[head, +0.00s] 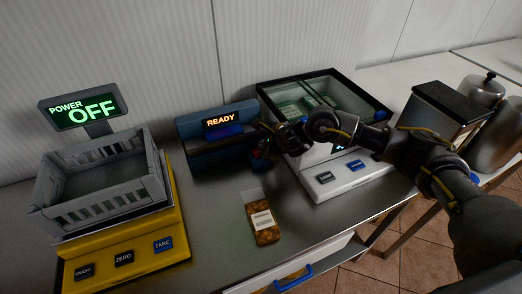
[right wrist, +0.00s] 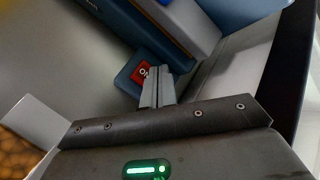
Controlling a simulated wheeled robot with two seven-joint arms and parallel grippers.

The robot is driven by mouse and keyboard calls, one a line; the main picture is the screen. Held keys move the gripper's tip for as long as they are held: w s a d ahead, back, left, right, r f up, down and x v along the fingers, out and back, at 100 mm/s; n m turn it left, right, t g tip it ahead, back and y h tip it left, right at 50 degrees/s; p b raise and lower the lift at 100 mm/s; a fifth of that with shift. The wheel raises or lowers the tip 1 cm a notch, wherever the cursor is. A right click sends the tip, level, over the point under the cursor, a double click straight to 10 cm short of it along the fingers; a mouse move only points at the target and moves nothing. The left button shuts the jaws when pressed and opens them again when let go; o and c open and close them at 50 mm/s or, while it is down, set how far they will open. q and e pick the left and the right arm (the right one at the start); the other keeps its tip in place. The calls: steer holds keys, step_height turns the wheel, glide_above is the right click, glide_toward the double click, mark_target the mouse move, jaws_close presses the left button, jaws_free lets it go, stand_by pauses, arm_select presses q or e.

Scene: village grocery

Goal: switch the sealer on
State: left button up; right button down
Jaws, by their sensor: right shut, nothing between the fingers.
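The sealer (head: 212,146) is a dark blue machine at the back of the counter, with a small display (head: 220,121) that reads READY in orange. In the right wrist view, a red switch (right wrist: 142,71) with white lettering sits on a blue block at the sealer's end, partly covered by my fingers. My right gripper (head: 262,148) is at the sealer's right end, shut and empty. In the right wrist view its fingertips (right wrist: 158,76) are right at the switch; I cannot tell whether they touch it. My left gripper is out of view.
A yellow scale (head: 175,215) with a grey crate (head: 100,187) stands left; its display (head: 85,108) reads POWER OFF. A clear-topped bag (head: 263,218) lies in front of the sealer. A white machine (head: 345,178) with a glass top stands right, close to my arm.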

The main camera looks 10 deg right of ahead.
steer(key=shift+r+p, duration=1.7)
steer(key=shift+r, duration=1.25)
